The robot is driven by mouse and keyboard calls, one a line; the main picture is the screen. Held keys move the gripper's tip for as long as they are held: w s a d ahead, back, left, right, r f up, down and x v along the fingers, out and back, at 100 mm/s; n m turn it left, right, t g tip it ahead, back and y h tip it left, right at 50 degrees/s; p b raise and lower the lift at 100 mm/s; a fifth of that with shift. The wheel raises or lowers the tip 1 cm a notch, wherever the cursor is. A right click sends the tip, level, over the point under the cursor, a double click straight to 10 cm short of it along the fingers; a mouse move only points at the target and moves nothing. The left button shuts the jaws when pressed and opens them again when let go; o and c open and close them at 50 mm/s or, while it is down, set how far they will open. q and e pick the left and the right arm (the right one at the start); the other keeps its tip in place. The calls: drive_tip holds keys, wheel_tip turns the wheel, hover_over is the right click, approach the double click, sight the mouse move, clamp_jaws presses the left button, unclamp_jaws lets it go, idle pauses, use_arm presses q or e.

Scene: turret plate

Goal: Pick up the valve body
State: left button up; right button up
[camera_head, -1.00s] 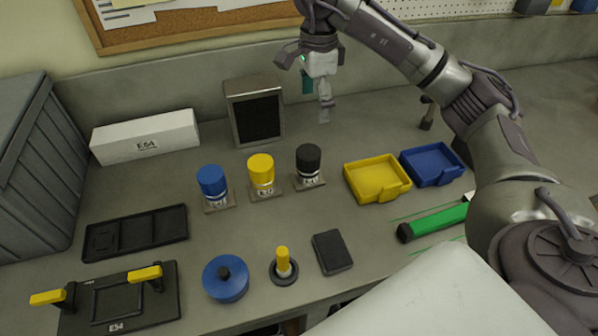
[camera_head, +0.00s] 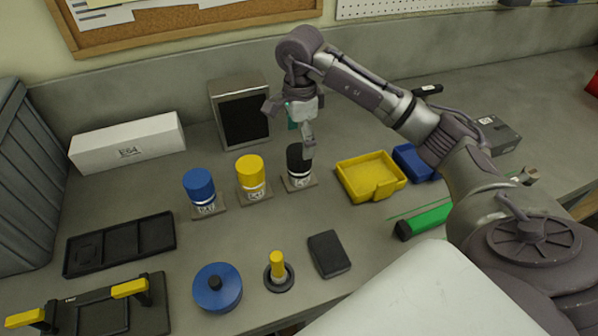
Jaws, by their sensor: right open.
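My right gripper (camera_head: 289,124) is open and empty, pointing down, with one finger at the left and one at the right. It hangs above and slightly behind the black-capped cylinder (camera_head: 297,158), and its right finger overlaps that cap's edge in the picture. I cannot tell whether they touch. A yellow-capped cylinder (camera_head: 250,171) and a blue-capped cylinder (camera_head: 199,186) stand upright to the left, each on a small grey base. No part is marked as the valve body, so I cannot tell which one it is. My left gripper is out of view.
A dark-screened box (camera_head: 242,117) stands close behind the gripper. A yellow tray (camera_head: 371,178) and a blue tray (camera_head: 413,163) are to the right.

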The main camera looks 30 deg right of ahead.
sight(299, 151)
drive_tip(key=f+p, duration=0.2)
drive_tip(key=f, duration=0.2)
drive_tip(key=shift+w+f, duration=0.15)
drive_tip(key=shift+w, duration=0.05)
drive_tip(key=shift+d+f, duration=0.1)
drive_tip(key=shift+f, duration=0.15)
drive_tip(key=c, duration=1.8)
drive_tip(key=shift+r, duration=0.1)
clamp_jaws()
